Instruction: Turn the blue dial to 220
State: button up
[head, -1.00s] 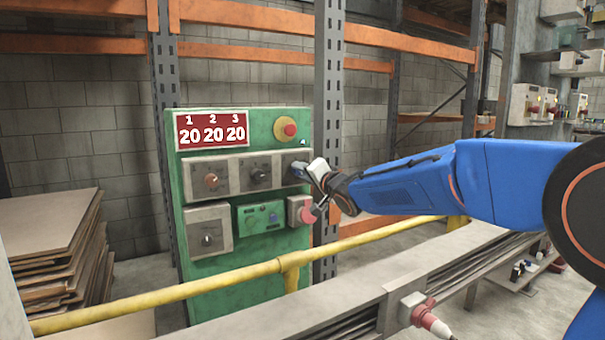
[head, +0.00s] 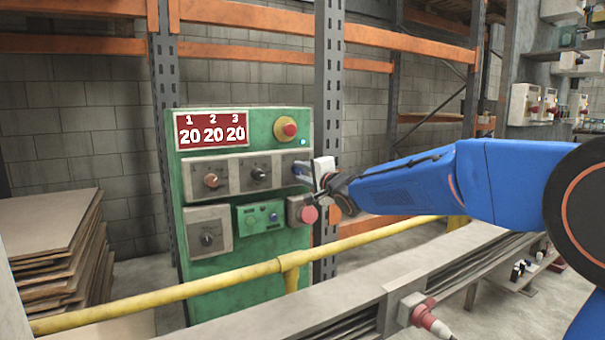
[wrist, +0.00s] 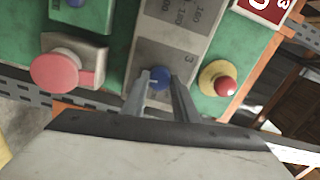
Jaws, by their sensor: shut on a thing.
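The green control panel (head: 260,222) stands upright behind a yellow rail. Its red display (head: 212,131) reads 20 under each of 1, 2 and 3. The blue dial (wrist: 160,76) is on the grey plate marked 3 in the wrist view. My gripper (head: 304,171) reaches the right end of the dial row from the right in the head view. In the wrist view my gripper (wrist: 160,80) has its two fingers on either side of the blue dial, shut on it. In the head view the blue dial is mostly hidden by the gripper.
An orange dial (head: 210,181) and a black dial (head: 259,174) sit to the left. A red button (head: 309,214) sticks out just below the gripper, and a red emergency button (head: 289,130) is above. The yellow rail (head: 200,300) crosses in front.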

jog(key=shift+f, duration=0.2)
jog(key=o, duration=1.1)
jog(key=shift+r, duration=0.1)
jog(key=shift+c, duration=0.2)
jog(key=v, duration=1.7)
jog(key=shift+d, duration=0.2)
jog(key=shift+s, duration=0.15)
